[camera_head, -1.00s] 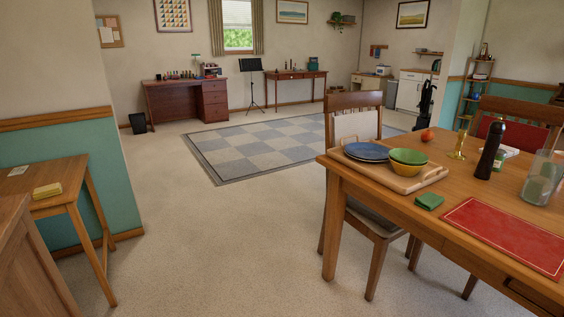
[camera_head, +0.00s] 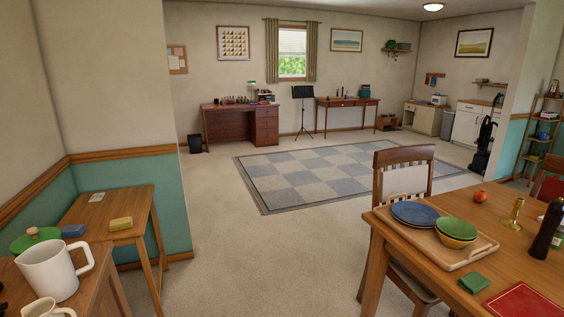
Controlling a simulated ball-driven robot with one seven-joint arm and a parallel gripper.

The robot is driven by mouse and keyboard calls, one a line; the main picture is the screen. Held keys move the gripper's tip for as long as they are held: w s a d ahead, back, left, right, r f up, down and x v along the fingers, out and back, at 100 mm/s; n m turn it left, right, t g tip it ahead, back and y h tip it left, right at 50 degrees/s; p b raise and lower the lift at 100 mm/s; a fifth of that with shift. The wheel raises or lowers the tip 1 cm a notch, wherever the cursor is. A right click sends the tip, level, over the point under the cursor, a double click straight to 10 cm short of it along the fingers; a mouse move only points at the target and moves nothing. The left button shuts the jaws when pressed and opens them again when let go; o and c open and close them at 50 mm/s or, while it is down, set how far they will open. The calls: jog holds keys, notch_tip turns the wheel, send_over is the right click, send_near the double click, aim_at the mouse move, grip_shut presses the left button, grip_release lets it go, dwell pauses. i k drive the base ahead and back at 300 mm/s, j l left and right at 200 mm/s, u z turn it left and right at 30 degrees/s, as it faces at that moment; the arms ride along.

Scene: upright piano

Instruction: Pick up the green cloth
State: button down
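The green cloth (camera_head: 473,283) is a small folded dark green square. It lies flat on the wooden dining table (camera_head: 440,277) at the lower right, just in front of the wooden tray (camera_head: 411,231) and behind the red placemat (camera_head: 521,302). Nothing covers it. My gripper is not in view.
The tray holds a blue plate (camera_head: 415,213) and stacked bowls (camera_head: 456,229). A candlestick (camera_head: 513,214), a dark bottle (camera_head: 546,229) and a red fruit (camera_head: 480,196) stand behind. A chair (camera_head: 400,180) is at the table. At left is a white pitcher (camera_head: 48,270). The middle floor is clear.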

aim_at(474, 282)
jog(key=z, duration=1)
jog(key=i+l, duration=0.1)
jog(key=i, duration=0.25)
jog(key=i+u, duration=0.7)
jog(key=u, duration=0.2)
jog(key=i+j+u, duration=0.15)
jog(key=i+u, duration=0.2)
jog(key=i, duration=0.2)
jog(key=i+u, duration=0.4)
jog(key=i, duration=0.15)
jog(key=i+j+z, duration=0.25)
jog(key=i, duration=0.15)
jog(key=i+j+z, duration=0.1)
jog(key=i+z, duration=0.15)
jog(key=i, duration=0.15)
